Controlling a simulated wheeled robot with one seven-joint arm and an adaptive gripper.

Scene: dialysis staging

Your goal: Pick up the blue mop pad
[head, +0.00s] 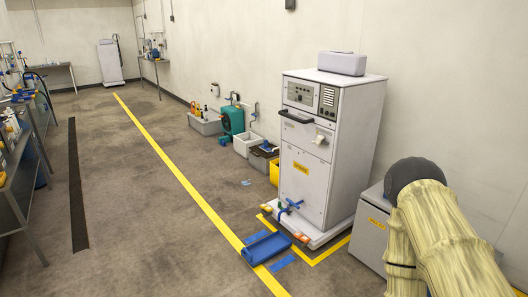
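Several flat blue pieces lie on the floor in the head view. One blue piece (283,262) is just in front of a blue tray-like thing (266,247), and another blue piece (257,236) is just behind it. I cannot tell which of these is the mop pad. My arm shows at the lower right in a pale yellow sleeve, but my gripper is out of view.
A tall white machine (311,174) stands right of the blue pieces, inside a yellow floor outline. A grey box (370,238) is near my arm. Bins and a teal unit (232,121) line the wall. Benches (18,183) stand at left. The middle floor is clear.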

